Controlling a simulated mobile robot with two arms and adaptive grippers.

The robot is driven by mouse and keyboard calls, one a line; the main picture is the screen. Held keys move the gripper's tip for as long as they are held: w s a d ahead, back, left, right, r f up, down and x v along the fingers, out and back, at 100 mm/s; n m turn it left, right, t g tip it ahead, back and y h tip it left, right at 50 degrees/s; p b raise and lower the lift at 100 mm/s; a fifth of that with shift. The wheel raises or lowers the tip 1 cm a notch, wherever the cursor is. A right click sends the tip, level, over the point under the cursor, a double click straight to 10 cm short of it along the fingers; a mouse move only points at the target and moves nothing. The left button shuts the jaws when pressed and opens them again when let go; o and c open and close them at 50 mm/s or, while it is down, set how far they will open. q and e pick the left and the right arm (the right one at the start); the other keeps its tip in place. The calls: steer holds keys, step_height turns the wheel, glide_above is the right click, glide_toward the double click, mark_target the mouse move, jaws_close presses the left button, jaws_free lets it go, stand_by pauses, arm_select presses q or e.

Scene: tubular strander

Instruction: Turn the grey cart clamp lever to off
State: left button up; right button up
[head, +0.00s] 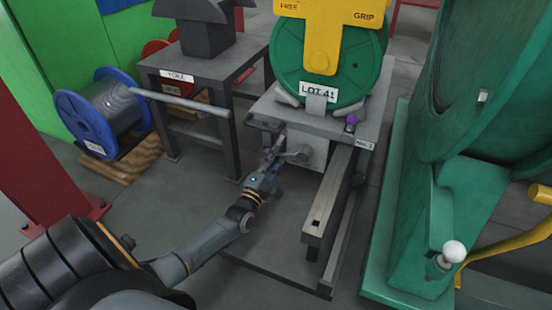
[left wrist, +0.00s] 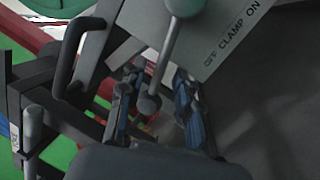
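The grey cart (head: 310,110) carries a green spool with a "LOT 41" tag. Its clamp lever (head: 290,155) is on the cart's front face and points left toward my left gripper. In the left wrist view the lever (left wrist: 168,58) is a grey rod running from a round hub to a ball knob. A plate reading "OFF CLAMP ON" (left wrist: 232,42) is beside the hub. My left gripper (head: 274,153) is at the knob end. Its fingers (left wrist: 157,105) are open, one on each side of the knob, with visible gaps. My right gripper is out of view.
A grey table (head: 215,65) with a horizontal bar (head: 182,101) stands left of the cart. A blue-flanged spool (head: 103,112) sits on a pallet farther left. A grey rail (head: 333,195) runs forward from the cart. Green machinery (head: 425,220) stands at right.

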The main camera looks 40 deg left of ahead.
arm_select(q)
steer(key=v, duration=1.2)
steer(key=shift+s, duration=0.15)
